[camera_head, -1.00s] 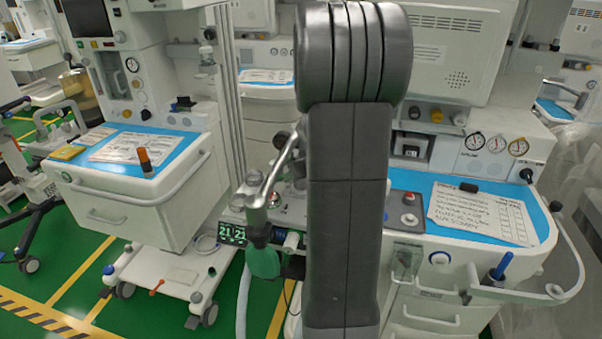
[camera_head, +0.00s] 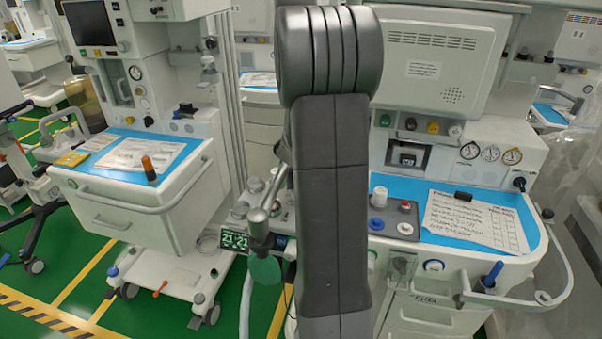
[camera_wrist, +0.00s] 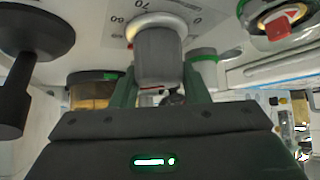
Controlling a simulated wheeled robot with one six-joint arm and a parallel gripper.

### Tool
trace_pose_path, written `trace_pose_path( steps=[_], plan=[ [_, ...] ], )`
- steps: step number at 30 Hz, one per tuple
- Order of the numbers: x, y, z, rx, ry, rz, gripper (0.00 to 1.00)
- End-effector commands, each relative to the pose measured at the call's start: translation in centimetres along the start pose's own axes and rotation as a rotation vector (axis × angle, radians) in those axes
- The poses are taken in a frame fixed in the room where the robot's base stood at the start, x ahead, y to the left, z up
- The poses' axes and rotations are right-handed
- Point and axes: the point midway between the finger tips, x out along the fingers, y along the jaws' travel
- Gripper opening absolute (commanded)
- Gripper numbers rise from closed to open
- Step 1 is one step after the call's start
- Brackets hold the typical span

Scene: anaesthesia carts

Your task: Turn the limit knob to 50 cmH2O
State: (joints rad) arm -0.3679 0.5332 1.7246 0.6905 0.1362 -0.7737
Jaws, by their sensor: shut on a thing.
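The limit knob (camera_wrist: 160,55) is a grey, ribbed cylinder with a pale base ring, in the upper middle of the wrist view. Printed scale marks, including 70 and 80, show on the white panel around it; its pointer cannot be made out. My gripper (camera_wrist: 160,88) is shut on the knob, with a dark green finger on either side. In the head view my dark grey arm hides the gripper and this knob.
In the wrist view a black knob (camera_wrist: 30,65) stands at left, an amber-and-green part (camera_wrist: 92,88) beside the gripper, and a red-marked control (camera_wrist: 278,22) at upper right. In the head view a green bag (camera_head: 265,270) hangs left of my arm.

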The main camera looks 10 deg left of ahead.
Motion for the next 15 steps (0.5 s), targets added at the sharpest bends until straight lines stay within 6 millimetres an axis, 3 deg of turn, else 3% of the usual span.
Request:
trace_pose_path(
  steps=[15],
  plan=[
    [-0.18,-0.02,-0.08,0.100,0.000,0.100,0.18]
  ],
)
